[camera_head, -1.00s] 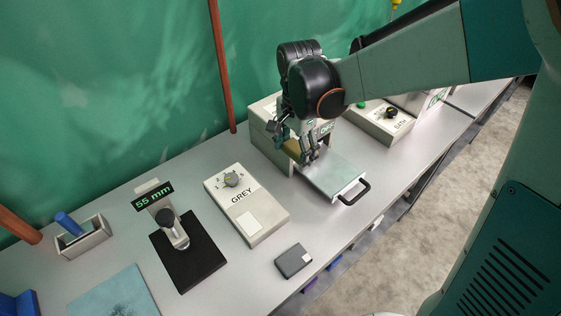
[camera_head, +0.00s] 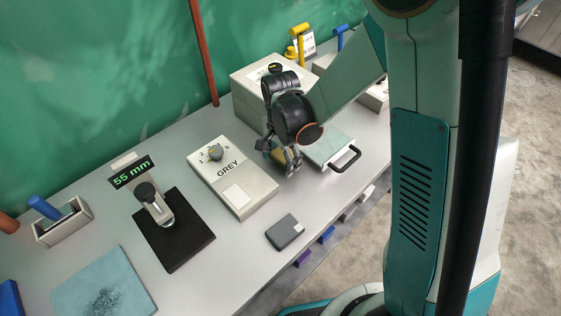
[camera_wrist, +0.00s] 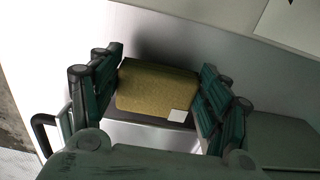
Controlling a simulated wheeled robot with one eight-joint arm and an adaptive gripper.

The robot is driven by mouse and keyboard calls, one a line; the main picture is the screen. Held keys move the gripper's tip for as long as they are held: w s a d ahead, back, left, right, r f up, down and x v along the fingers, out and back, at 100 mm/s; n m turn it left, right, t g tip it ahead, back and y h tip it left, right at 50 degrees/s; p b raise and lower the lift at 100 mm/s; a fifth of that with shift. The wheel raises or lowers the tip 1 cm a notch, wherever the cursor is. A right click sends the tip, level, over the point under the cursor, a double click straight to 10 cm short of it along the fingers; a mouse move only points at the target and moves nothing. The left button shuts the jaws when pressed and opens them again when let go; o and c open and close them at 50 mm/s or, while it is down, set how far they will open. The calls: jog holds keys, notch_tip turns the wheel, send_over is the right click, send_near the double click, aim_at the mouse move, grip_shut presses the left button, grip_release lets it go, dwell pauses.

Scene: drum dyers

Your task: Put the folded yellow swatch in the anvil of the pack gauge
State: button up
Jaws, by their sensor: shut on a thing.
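My gripper (camera_head: 279,160) is shut on the folded yellow swatch (camera_wrist: 157,90). In the wrist view the swatch lies between the two fingers, with a small white tag at its lower right corner. In the head view only a bit of the swatch (camera_head: 283,154) shows by the fingers. The gripper is over the bench, to the right of the grey box. The pack gauge (camera_head: 153,204) stands at left, with a black base, a metal post and a display reading 55 mm. The anvil's exact gap is too small to make out.
A control box marked GREY (camera_head: 233,178) stands between gripper and gauge. A small dark grey block (camera_head: 285,232) lies near the front edge. A pale tray with a black handle (camera_head: 331,146) is by the gripper. A blue-handled holder (camera_head: 63,222) and blue mat (camera_head: 104,284) are at left.

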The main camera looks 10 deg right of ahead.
jog(key=shift+f, duration=0.65)
jog(key=shift+f, duration=0.1)
jog(key=o, duration=0.8)
jog(key=shift+c, duration=0.2)
jog(key=o, duration=0.3)
